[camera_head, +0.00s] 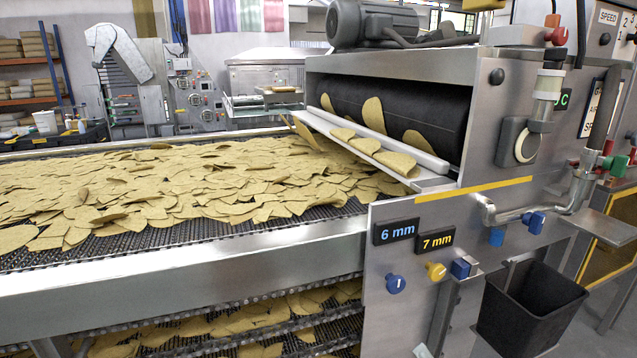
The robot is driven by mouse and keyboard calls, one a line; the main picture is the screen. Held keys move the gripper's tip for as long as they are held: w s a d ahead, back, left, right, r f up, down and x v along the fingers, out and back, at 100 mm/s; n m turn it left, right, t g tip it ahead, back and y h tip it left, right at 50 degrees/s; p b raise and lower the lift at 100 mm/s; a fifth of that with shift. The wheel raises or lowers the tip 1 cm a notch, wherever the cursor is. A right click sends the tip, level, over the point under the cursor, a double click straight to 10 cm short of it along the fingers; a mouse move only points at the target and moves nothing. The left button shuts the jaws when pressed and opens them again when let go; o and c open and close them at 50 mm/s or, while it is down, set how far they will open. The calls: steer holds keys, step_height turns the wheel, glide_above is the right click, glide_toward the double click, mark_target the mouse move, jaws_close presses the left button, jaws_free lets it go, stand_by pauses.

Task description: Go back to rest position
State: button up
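My gripper and arm are not in view in the head camera view, so I cannot see whether the gripper is open or shut. The task names no object. In front of me is a wide metal conveyor (180,280) covered with many tan chips (190,190). At its right end stands a steel machine with a dark roller (440,110). A few chips lie on the pale slanted ledge (340,131) below the roller, and some cling to the roller.
A panel bears "6 mm" (397,231) and "7 mm" (435,241) displays with blue (395,284) and yellow (435,271) knobs. A black bin (530,308) hangs at the lower right. Pipes and valves (535,213) stick out at right. Shelves (30,70) stand far left.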

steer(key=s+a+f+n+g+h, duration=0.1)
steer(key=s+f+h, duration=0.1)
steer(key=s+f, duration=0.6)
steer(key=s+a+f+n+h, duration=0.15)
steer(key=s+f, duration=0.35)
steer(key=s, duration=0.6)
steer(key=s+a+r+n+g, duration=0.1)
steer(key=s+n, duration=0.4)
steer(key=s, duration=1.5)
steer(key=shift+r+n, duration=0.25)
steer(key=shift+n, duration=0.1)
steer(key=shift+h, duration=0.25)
